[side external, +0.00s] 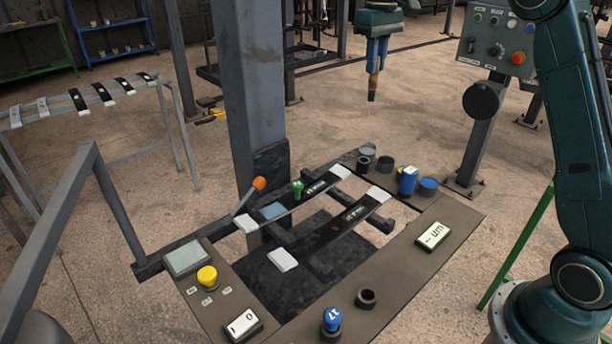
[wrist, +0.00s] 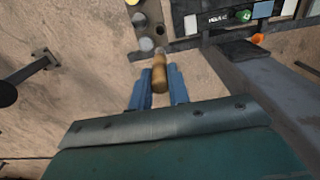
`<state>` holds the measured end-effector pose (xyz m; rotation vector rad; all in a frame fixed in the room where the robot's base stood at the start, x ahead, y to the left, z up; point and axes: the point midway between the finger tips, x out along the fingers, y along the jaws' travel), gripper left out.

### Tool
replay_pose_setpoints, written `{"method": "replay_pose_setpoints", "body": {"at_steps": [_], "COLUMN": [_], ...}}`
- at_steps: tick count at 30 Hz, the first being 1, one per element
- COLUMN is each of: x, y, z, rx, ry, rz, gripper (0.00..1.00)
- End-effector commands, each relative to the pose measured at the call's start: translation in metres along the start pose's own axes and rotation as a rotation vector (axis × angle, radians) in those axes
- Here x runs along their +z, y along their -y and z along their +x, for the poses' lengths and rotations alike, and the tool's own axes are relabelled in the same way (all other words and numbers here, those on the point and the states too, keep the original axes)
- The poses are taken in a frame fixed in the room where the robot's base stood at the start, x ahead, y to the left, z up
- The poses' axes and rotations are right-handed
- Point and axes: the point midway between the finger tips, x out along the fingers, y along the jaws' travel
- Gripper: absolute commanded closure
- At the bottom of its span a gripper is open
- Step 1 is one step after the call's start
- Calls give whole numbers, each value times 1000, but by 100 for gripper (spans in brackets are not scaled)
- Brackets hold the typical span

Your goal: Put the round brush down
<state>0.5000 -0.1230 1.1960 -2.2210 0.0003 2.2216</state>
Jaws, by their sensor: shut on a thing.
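My gripper (side external: 376,66) is shut on the round brush (side external: 372,88) and holds it in the air, beyond the far right end of the work frame. The brush points down, with a brown body and a darker lower end. In the wrist view the brush (wrist: 159,72) shows as a tan, rounded body between the blue fingers of my gripper (wrist: 158,84). It is apart from any surface. Below it in the side view, a grey round holder (side external: 367,150) and a dark round holder (side external: 386,163) stand at the frame's far corner.
A blue container (side external: 408,180) and a blue-topped round holder (side external: 428,186) stand beside these holders. Dark strips with white ends (side external: 350,222) lie across the frame. A steel post (side external: 255,90) rises behind it. A control panel (side external: 497,40) stands at right.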

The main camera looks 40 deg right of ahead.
Motion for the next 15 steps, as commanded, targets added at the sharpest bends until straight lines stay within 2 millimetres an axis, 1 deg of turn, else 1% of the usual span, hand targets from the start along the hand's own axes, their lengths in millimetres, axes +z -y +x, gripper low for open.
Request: {"method": "replay_pose_setpoints", "body": {"at_steps": [4,7,15], "x": [0,1,1], "y": [0,1,1], "z": [13,26,76], "rx": [-1,-1,-1], "ry": [2,4,4], "rz": [0,0,0], "gripper": [100,100,100]}}
